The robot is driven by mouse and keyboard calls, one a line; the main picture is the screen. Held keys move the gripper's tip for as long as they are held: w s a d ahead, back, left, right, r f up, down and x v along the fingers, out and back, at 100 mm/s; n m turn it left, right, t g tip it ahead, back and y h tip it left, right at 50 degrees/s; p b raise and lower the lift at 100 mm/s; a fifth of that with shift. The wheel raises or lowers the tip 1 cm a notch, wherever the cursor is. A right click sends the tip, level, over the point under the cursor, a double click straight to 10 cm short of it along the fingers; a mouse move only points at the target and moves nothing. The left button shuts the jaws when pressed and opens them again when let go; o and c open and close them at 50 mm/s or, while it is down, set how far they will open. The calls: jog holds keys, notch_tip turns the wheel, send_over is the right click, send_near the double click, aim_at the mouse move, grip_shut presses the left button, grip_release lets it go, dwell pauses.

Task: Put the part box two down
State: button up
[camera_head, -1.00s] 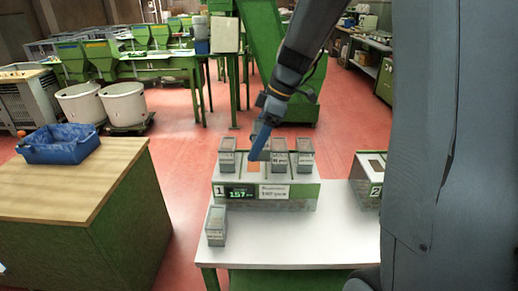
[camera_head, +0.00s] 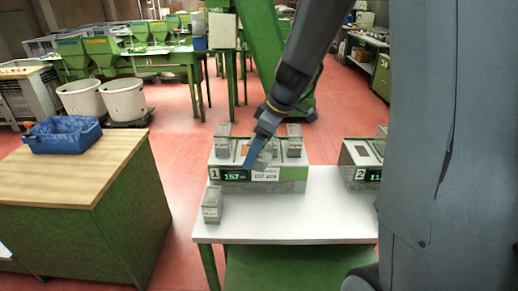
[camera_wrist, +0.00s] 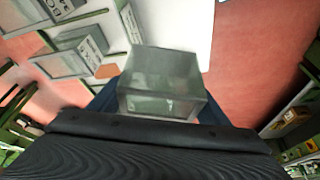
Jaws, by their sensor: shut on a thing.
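My gripper (camera_head: 252,158) is shut on a small grey, see-through part box (camera_head: 264,158). In the wrist view the held box (camera_wrist: 162,75) fills the middle, between the blue fingers. In the head view it is in front of the top of the station marked 1 (camera_head: 285,174), partly covered by the gripper. No number on the held box is readable.
Two similar boxes stand on station 1, at the left (camera_head: 222,143) and right (camera_head: 294,142). Another box (camera_head: 212,205) stands on the white table (camera_head: 290,222), left of centre. A station marked 2 (camera_head: 358,176) is at the right. The table front is clear.

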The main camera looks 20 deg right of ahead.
notch_tip(320, 180, down, 11)
jog(key=d+m+t+h, duration=0.1)
jog(key=m+h, duration=0.2)
jog(key=m, duration=0.7)
jog(key=shift+s+m+t+h, duration=0.3)
jog(key=shift+s+t, duration=0.05)
jog(key=shift+t, duration=0.05)
